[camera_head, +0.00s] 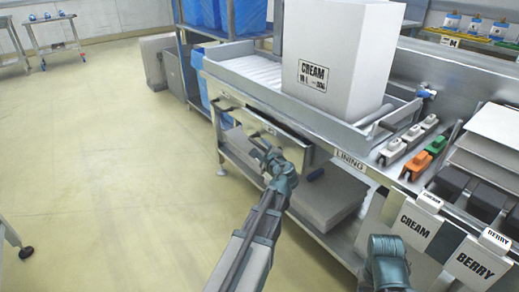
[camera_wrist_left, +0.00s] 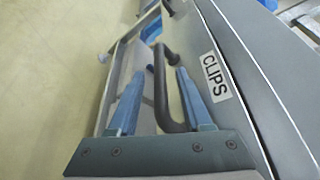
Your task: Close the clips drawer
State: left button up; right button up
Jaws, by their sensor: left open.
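The clips drawer (camera_wrist_left: 235,95) has a grey front with a white CLIPS label (camera_wrist_left: 215,76) in the left wrist view. Its dark bar handle (camera_wrist_left: 161,85) stands out from the front. My left gripper (camera_wrist_left: 155,90) is open, with one blue finger on each side of the handle bar; I cannot tell whether either touches it. In the head view my left gripper (camera_head: 264,152) is at the bench's front, partly covering the drawer front (camera_head: 292,146). How far the drawer stands out is hard to judge. My right arm shows at lower right, its fingertips out of sight.
A large white CREAM box (camera_head: 340,62) stands on the bench top. Clips in white, orange and green (camera_head: 420,158) lie to the right, above CREAM and BERRY card holders (camera_head: 412,222). A lower shelf (camera_head: 325,205) is under the drawers.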

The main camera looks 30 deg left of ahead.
pick_arm(q)
jog(key=shift+x, duration=1.15)
jog(key=shift+c, duration=0.2)
grip_shut()
dwell(0.5)
